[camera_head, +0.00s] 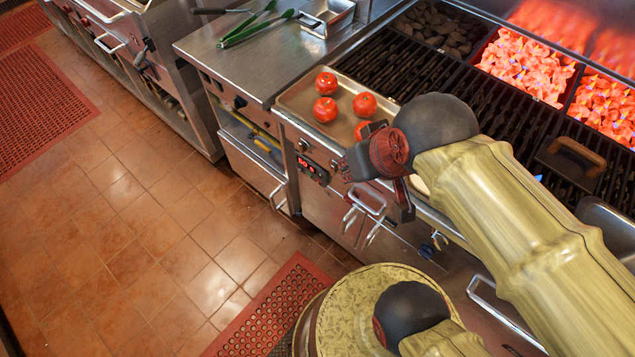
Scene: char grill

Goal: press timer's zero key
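The timer (313,169) is a small dark panel with a lit red display, set in the steel front below the tomato tray. Its separate keys are too small to read, so I cannot pick out the zero key.
A tray (284,103) with several tomatoes (326,110) sits above the timer. Knobs flank the timer. Green tongs (255,25) lie on the counter. The grill (380,62) and glowing coals (525,65) are behind my arm. Tiled floor (130,220) is open at left.

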